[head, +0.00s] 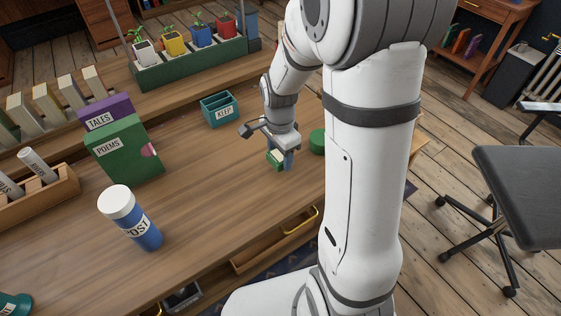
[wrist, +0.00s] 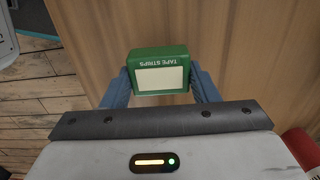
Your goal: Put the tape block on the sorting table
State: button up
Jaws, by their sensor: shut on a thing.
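The tape block (wrist: 160,66) is green with a pale face and the words "TAPE STRIPS". My gripper (wrist: 161,82) is shut on it, with one blue finger on each side. In the head view the tape block (head: 275,158) shows small under my gripper (head: 281,161), over the right part of a long wooden table (head: 215,180). I cannot tell whether the block touches the wood. No label marks this table as the sorting table.
A teal "KEEP" box (head: 219,109) stands behind my gripper. A green round object (head: 318,142) is just right of it. A blue bottle (head: 131,217) and a green "POEMS" book (head: 125,152) stand left. An open drawer (head: 275,245) juts from the front. The table's middle is clear.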

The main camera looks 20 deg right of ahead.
aim_at(280, 154)
jog(key=shift+f+b, duration=0.3)
jog(key=shift+f, duration=1.25)
jog(key=shift+f, duration=0.1)
jog(key=shift+f, duration=0.15)
jog(key=o, duration=1)
notch_tip(280, 154, up, 12)
jog(key=p, duration=0.2)
jog(key=shift+r+p, duration=0.25)
jog(key=shift+p, duration=0.1)
jog(key=s+r+n+t, duration=0.1)
jog(key=s+r+n, duration=0.4)
jog(key=s+n, duration=0.9)
jog(key=shift+a+r+t, duration=0.15)
jog(key=shift+a+t, duration=0.1)
jog(key=shift+t, duration=0.15)
